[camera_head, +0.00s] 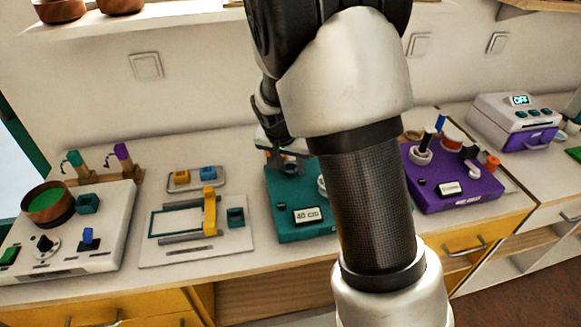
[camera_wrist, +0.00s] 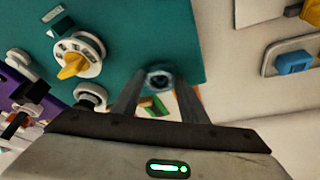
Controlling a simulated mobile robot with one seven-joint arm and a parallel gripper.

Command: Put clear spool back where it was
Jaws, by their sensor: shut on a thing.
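My gripper (camera_head: 285,163) is over the back left part of the teal board (camera_head: 283,228) in the head view, partly hidden by my arm. In the wrist view, the fingers (camera_wrist: 158,95) are shut on a small round see-through piece with a dark centre, which looks like the clear spool (camera_wrist: 158,76). It shows against the edge of the teal board (camera_wrist: 130,35). I cannot tell whether it touches the board. The spool does not show clearly in the head view.
A yellow-pointer dial (camera_wrist: 75,60) and a grey round knob (camera_wrist: 90,96) stand on the teal board. A purple board (camera_head: 455,190) with pegs is to the right. A white board with a yellow slider (camera_head: 209,211) and a small tray (camera_head: 195,186) are to the left.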

